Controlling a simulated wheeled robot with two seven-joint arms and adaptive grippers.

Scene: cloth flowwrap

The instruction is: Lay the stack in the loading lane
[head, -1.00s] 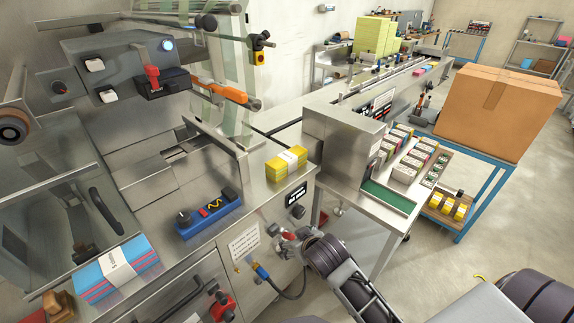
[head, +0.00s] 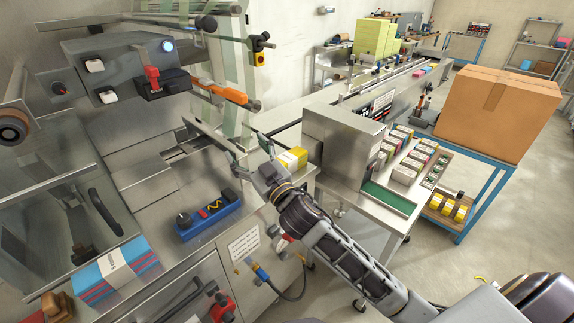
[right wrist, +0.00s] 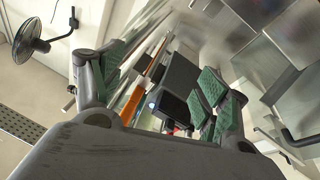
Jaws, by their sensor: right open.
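A yellow stack with a white band (head: 292,158) lies on the right end of the steel machine top. A blue and pink stack with a white band (head: 118,268) lies at the front left. My right gripper (head: 250,148) is open, just left of the yellow stack in the head view, and partly covers it. Its green-padded fingers (right wrist: 165,78) stand apart in the right wrist view, with no stack between them. I cannot tell for sure which part is the loading lane; a recessed slot (head: 187,148) shows in the machine top. My left gripper is not in view.
A blue control box (head: 209,215) sits on the machine top between the two stacks. An orange handle (head: 222,94) and a dark switch box (head: 163,84) overhang the back. A steel housing (head: 340,147) stands to the right, beside a green strip (head: 388,197).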

